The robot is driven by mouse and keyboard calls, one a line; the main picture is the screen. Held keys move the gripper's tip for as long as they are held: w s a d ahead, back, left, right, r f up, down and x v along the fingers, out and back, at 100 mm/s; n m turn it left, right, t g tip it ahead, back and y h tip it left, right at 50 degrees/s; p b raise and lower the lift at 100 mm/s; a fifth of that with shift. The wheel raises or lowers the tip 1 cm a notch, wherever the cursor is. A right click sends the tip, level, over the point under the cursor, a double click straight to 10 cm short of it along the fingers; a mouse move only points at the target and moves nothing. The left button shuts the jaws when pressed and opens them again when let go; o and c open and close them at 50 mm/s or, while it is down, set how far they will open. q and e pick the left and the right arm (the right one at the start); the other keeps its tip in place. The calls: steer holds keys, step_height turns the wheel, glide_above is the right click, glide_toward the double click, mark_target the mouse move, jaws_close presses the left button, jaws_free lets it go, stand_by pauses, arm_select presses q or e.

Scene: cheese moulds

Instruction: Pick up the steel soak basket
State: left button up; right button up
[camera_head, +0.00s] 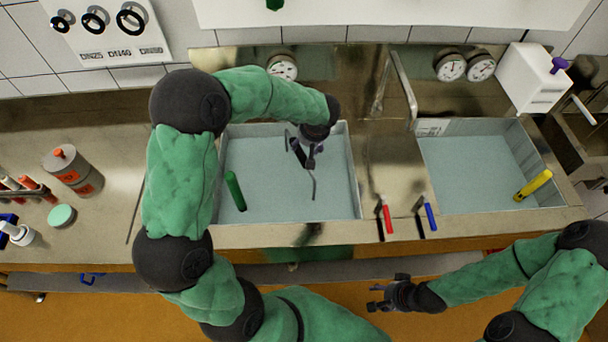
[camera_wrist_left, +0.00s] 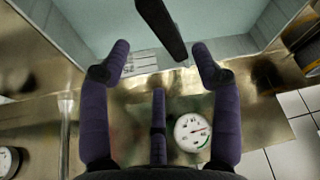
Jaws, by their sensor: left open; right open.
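No basket body shows clearly in either view. A thin dark bar (camera_head: 314,186) hangs or stands in the left sink just below my left gripper; I cannot tell whether it belongs to the steel soak basket. In the left wrist view a dark bar (camera_wrist_left: 162,28) runs down from the top edge, beyond and between the fingertips, apparently not gripped. My left gripper (camera_head: 300,150) is open over the left sink (camera_head: 262,212); its fingers also show in the left wrist view (camera_wrist_left: 160,62). My right gripper (camera_head: 374,296) is open and empty in front of the counter.
A green handle (camera_head: 235,190) leans in the left sink. A yellow handle (camera_head: 533,185) lies at the right sink (camera_head: 470,165). Red (camera_head: 388,216) and blue (camera_head: 430,214) handled tools sit between the sinks. A tap (camera_head: 404,85) rises behind. Bottles (camera_head: 72,170) stand left.

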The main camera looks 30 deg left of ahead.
mark_target(302, 150)
arm_select(q)
steer(key=shift+s+a+f, duration=0.1)
steer(key=shift+a+f, duration=0.1)
steer(key=shift+f, duration=0.2)
steer(key=x, duration=0.4)
steer(key=shift+a+f, duration=0.1)
steer(key=shift+f, duration=0.15)
steer(key=shift+w+a+f, duration=0.2)
steer(key=shift+a+f, duration=0.05)
steer(key=shift+f, duration=0.35)
steer(key=shift+x, duration=1.95)
steer(key=shift+w+a+r, duration=0.1)
steer(key=shift+f+b, duration=0.25)
steer(key=shift+b, duration=0.85)
jaws_close()
